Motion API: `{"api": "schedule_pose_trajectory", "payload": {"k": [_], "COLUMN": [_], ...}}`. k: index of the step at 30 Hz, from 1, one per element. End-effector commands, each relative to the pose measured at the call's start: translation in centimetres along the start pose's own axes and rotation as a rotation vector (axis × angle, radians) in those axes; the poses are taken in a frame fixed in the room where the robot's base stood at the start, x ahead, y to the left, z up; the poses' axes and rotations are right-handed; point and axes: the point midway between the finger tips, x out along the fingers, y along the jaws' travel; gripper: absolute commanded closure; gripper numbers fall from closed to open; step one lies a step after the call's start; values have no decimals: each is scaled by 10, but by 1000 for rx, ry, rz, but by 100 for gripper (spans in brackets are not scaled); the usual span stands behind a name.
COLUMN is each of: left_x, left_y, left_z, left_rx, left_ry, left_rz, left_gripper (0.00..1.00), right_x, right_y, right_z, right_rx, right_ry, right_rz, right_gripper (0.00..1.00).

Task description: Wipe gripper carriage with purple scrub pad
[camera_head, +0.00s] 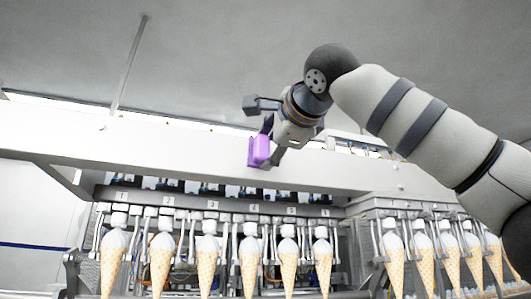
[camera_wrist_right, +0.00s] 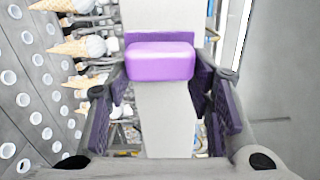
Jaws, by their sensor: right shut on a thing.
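The purple scrub pad (camera_head: 259,151) is held in my right gripper (camera_head: 266,148), in front of the white beam of the gripper carriage (camera_head: 200,150). In the right wrist view the pad (camera_wrist_right: 160,61) sits between the dark fingers of my right gripper (camera_wrist_right: 162,80), with the pale beam (camera_wrist_right: 165,120) behind it. Whether the pad touches the beam I cannot tell. Numbered stations run along the lower part of the carriage. My left gripper is not in view.
Several ice cream cones (camera_head: 207,262) hang in a row below the carriage, and more cones (camera_head: 396,262) hang at the right. In the right wrist view a grey plate with round holes (camera_wrist_right: 35,95) lies at the left. The space above the beam is open.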

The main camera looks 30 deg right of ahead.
Motion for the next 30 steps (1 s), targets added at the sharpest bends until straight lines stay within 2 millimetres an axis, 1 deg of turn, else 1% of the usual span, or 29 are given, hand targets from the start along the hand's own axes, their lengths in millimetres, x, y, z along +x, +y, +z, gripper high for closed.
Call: {"api": "schedule_pose_trajectory", "payload": {"k": [3, 6, 15, 23, 30], "left_x": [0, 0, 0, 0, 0], "left_y": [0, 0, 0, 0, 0], "left_z": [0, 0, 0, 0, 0], "left_rx": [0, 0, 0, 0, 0], "left_ry": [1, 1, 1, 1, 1], "left_rz": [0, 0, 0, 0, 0], "left_gripper": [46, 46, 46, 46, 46], "right_x": [-14, -21, -24, -50, -53], "right_y": [-1, -1, -1, -1, -1], "right_z": [0, 0, 0, 0, 0], "right_rx": [0, 0, 1, 1, 1], "right_ry": [-2, 0, 0, -1, 0], "right_rz": [-1, -2, -2, -2, -2], "right_gripper": [75, 75, 75, 75, 75]}}
